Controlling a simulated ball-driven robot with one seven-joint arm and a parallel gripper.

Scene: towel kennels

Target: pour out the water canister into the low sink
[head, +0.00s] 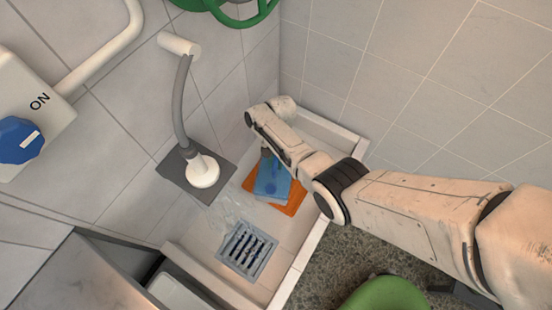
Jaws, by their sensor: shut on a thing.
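The low sink (285,288) is a pale floor basin with a raised rim, set in the tiled corner. A grey drain grate (247,250) lies in its floor. Clear streaks like water show between the canister and the grate. I cannot tell exactly how far the canister is tilted or whether it touches the orange piece.
A blue ON knob (18,140) is at left. A metal cabinet (75,275) borders the lower left. Green items lie at top and bottom.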

